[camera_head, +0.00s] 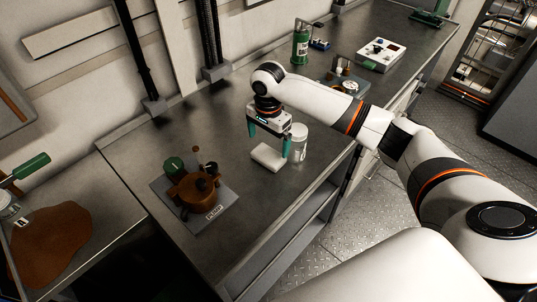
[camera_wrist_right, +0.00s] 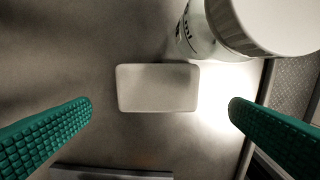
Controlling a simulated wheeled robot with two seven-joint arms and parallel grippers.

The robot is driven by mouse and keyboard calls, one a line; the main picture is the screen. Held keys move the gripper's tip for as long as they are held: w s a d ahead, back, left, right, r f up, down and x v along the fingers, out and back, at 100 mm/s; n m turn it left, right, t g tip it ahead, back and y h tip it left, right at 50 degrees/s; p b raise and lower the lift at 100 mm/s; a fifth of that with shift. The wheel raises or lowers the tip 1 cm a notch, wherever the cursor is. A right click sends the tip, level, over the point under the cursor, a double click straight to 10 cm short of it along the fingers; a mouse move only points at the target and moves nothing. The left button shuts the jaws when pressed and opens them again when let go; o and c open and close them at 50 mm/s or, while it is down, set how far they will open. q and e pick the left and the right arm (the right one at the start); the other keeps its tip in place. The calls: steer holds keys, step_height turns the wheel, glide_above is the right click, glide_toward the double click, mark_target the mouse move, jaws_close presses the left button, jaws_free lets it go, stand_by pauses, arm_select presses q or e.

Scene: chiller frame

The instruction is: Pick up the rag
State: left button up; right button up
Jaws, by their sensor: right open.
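The rag (camera_head: 268,158) appears as a small, pale, flat rectangular pad with rounded corners, lying on the grey metal worktop. It shows whole in the right wrist view (camera_wrist_right: 158,88), centred between the fingers. My right gripper (camera_head: 270,146) is open and points down just above the rag. Its two green fingers stand to either side of the rag, apart from it, with nothing between them in their grip. My left gripper does not show.
A white-lidded jar (camera_head: 299,140) stands close beside the rag and right finger; its lid looms in the wrist view (camera_wrist_right: 270,22). A brown pot on a grey plate (camera_head: 208,224) sits nearer the front.

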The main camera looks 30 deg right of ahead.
mark_target(268, 154)
steer(key=shift+w+f, duration=0.25)
steer(key=shift+f, duration=0.5)
step_height(268, 154, down, 4)
steer(key=shift+d+r+p, duration=0.1)
steer(key=shift+r+p, duration=0.15)
steer(key=shift+p, duration=0.5)
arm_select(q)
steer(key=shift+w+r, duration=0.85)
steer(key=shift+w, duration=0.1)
arm_select(e)
steer(key=shift+f, duration=0.5)
steer(key=shift+c, duration=0.2)
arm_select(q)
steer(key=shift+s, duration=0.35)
arm_select(e)
steer(key=c, duration=0.7)
steer(key=shift+o, duration=0.2)
steer(key=shift+r, duration=0.15)
